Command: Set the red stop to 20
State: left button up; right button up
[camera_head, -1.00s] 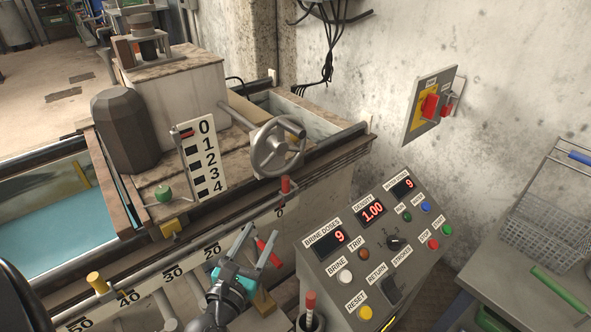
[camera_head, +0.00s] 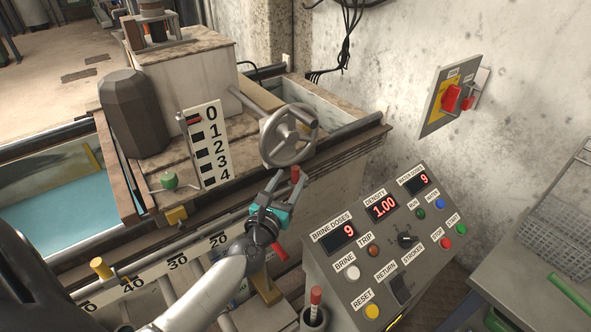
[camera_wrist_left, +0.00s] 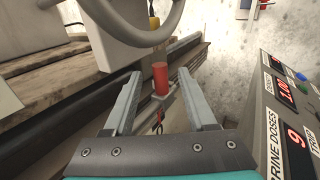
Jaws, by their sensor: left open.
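The red stop (camera_head: 295,174) is a small upright red cylinder on the rail, below the handwheel. In the earlier head view it stood by the 0 of the rail scale. My left gripper (camera_head: 284,186) is open at the stop. In the left wrist view the red stop (camera_wrist_left: 160,78) shows between the open fingers (camera_wrist_left: 158,92), near their tips, with no clear contact. The rail scale (camera_head: 196,248) shows 20, 30 and 40; its 0 end is hidden behind my gripper. My right gripper is not in view.
The handwheel (camera_head: 288,136) is just above my gripper. The control panel (camera_head: 335,272) stands close to its right. A yellow stop (camera_head: 100,267) sits near 40. A red piece (camera_head: 280,252) shows just below my left wrist.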

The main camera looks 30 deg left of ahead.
aim_at(294, 173)
pick_arm(q)
jog(key=shift+w+a+b, duration=0.15)
jog(key=shift+w+a, duration=0.1)
jog(key=shift+w, duration=0.9)
jog(key=shift+w+a+b, duration=0.15)
jog(key=shift+w+a, duration=0.05)
jog(key=shift+w, duration=0.95)
grip_shut()
